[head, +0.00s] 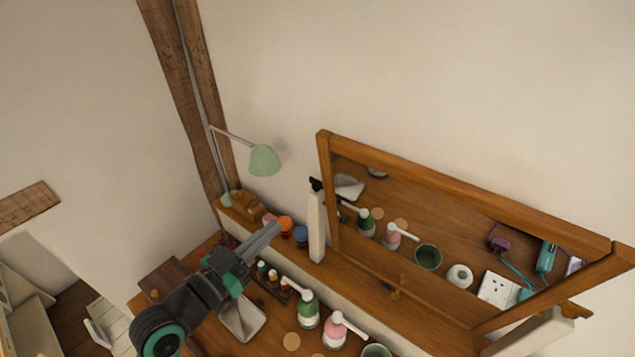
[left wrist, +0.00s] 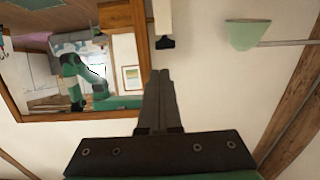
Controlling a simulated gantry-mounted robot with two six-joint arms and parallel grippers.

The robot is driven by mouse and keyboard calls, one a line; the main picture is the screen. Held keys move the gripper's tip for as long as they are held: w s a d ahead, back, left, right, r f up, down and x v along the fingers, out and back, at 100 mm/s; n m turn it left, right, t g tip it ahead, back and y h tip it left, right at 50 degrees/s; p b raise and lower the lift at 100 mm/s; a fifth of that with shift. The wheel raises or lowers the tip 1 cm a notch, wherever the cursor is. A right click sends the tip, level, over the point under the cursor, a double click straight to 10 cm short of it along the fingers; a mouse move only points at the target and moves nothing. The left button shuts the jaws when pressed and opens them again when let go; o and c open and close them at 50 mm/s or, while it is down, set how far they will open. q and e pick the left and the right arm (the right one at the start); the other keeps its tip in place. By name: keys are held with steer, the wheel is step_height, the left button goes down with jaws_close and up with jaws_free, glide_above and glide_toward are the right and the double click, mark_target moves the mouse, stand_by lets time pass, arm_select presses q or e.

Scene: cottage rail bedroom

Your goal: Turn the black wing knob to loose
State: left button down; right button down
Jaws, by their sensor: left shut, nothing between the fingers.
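The black wing knob (head: 315,184) sits at the top of the white post on the left side of the tilted mirror. In the left wrist view the knob (left wrist: 165,43) shows as a small dark piece at the end of the white post, just beyond my fingertips. My left gripper (head: 275,228) is shut and empty, pointing towards the post, a little below and left of the knob in the head view. In the left wrist view its closed fingers (left wrist: 160,78) appear apart from the knob. My right gripper is not in view.
The wood-framed mirror (head: 425,182) stands on a dresser against the wall. A green lamp (head: 264,160) is to the left. Pump bottles (head: 308,309), small jars and a green cup (head: 376,351) crowd the dresser top. The air above the mirror is clear.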

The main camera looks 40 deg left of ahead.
mark_target(317, 185)
arm_select(q)
steer(key=w+a+p, duration=0.1)
steer(key=w+p, duration=0.1)
steer(key=w, duration=1.2)
steer(key=shift+a, duration=0.15)
steer(key=shift+w+d, duration=0.1)
steer(key=shift+d, duration=0.1)
